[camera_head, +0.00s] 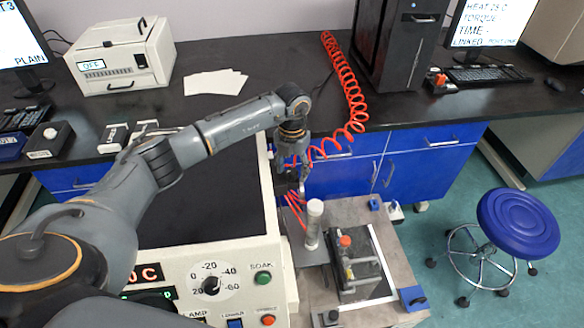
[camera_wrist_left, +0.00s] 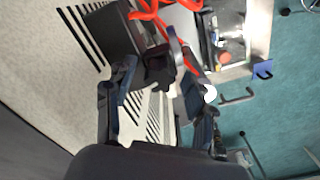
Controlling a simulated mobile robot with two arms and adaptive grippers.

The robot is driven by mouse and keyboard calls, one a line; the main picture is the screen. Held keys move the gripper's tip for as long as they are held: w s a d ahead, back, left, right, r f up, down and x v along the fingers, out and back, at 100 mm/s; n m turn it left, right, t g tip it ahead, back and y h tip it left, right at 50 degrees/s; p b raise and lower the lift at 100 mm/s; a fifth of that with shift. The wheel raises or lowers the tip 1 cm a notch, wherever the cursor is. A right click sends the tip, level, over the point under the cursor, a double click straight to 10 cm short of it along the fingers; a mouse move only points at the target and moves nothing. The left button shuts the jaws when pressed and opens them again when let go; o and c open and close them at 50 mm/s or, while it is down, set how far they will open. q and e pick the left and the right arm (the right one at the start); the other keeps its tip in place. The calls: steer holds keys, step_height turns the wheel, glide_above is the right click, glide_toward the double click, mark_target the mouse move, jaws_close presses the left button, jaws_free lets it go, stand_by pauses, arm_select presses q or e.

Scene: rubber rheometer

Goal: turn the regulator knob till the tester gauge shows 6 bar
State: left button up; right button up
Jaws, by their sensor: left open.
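My left gripper (camera_head: 292,160) hangs down at the back of the tester, beside the red coiled hose. In the left wrist view, its two fingers (camera_wrist_left: 158,80) are apart. A dark, knob-like part (camera_wrist_left: 158,62), which looks like the regulator knob, sits between or just beyond the fingertips; I cannot tell whether they touch it. A small disc seen nearly edge-on (camera_wrist_left: 173,45) stands beside it and may be the gauge. It also shows below the gripper in the head view (camera_head: 302,187). Its dial face and reading cannot be seen. My right gripper is not in view.
A red coiled hose (camera_head: 345,85) runs from the back bench to the regulator area. A white cylinder (camera_head: 313,222) and a clear-sided unit with a red knob (camera_head: 345,241) stand just in front. A blue stool (camera_head: 521,217) stands on open floor at right.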

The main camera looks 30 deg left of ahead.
mark_target(292, 170)
arm_select(q)
jaws_close()
steer(key=shift+a+f+m+b, duration=0.1)
steer(key=shift+f+m+b, duration=0.05)
steer(key=shift+m+b, duration=0.45)
steer(key=shift+m, duration=0.4)
jaws_free()
steer(key=shift+r, duration=0.2)
step_height(292, 170, up, 12)
stand_by(0.7)
